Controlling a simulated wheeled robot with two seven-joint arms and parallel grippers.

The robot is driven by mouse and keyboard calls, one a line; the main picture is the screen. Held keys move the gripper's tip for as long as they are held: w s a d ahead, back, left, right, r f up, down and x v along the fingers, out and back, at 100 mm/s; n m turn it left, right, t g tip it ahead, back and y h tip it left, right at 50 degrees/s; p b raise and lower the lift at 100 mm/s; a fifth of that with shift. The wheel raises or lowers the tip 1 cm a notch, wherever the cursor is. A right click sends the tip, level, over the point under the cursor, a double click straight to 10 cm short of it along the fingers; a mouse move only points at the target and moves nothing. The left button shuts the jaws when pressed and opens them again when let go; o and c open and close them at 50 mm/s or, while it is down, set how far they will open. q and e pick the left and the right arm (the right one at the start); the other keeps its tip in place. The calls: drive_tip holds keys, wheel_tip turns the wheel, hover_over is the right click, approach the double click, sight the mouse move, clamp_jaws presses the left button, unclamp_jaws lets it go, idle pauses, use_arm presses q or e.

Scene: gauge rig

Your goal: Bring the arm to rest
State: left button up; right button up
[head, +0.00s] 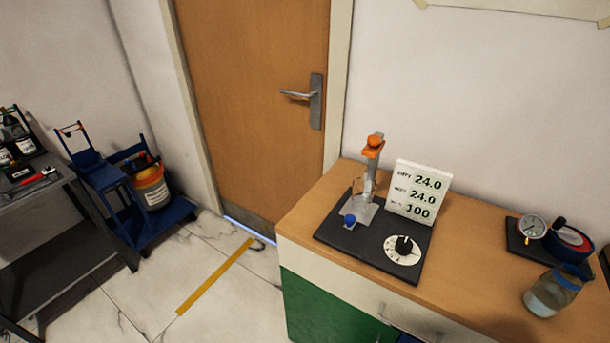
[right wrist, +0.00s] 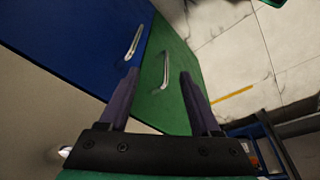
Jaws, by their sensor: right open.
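My right gripper (right wrist: 158,74) shows in the right wrist view. Its two dark purple fingers are apart, with nothing between them. Behind them are a green cabinet front (right wrist: 172,85) and a blue front (right wrist: 95,40), each with a metal handle. I cannot tell whether the fingers touch the cabinet; they appear apart from the handles. Neither gripper shows in the head view, and the left gripper is in no view.
On the wooden counter (head: 465,245) stands a black rig plate (head: 340,237) with an orange-topped stand (head: 373,147), a readout card (head: 418,190) and a dial knob (head: 404,246). A jar (head: 550,293) and a gauge (head: 532,227) stand right. Floor before the door (head: 250,100) is clear.

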drive_tip(key=s+f+g, duration=0.1)
drive_tip(key=s+f, duration=0.2)
drive_tip(key=f, duration=0.4)
drive_tip(key=s+f, duration=0.2)
drive_tip(key=f, duration=0.6)
drive_tip(key=s+d+f+g, duration=0.1)
drive_tip(key=s+d+f, duration=0.2)
drive_tip(key=s+f, duration=0.8)
drive_tip(key=s, duration=0.4)
drive_tip(key=shift+d, duration=0.1)
